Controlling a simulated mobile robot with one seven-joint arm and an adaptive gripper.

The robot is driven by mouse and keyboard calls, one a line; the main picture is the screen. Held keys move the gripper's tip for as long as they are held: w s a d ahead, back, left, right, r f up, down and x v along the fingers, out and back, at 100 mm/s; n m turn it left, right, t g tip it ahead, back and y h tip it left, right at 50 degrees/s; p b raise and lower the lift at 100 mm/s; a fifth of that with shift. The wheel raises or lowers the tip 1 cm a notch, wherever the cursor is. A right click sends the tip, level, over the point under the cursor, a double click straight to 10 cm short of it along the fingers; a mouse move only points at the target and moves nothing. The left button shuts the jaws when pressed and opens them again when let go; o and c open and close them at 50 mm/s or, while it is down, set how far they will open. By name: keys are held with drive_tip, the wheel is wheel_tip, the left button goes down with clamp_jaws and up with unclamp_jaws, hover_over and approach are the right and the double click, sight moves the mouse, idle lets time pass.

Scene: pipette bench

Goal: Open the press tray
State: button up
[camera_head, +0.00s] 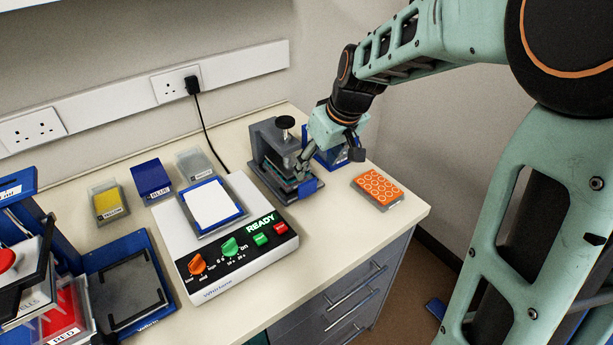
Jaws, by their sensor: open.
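The press (270,150) is a dark grey block with a black knob on top, standing at the back right of the bench. Its tray has a blue front piece (309,188) at the press's lower front. My gripper (304,172) is open and reaches down from the upper right, with its fingers at the press's front right, close above the blue piece. I cannot tell whether the fingers touch it. The gripper covers part of the press's right side and of a blue object (338,156) behind it.
An orange well plate (377,187) lies near the right bench edge. A white device (240,262) with a READY display stands left of the press. Small yellow (107,204), blue (150,180) and grey (193,163) boxes stand behind it. A blue-framed tray (150,318) is at lower left.

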sight(308, 182)
drive_tip(key=x, duration=1)
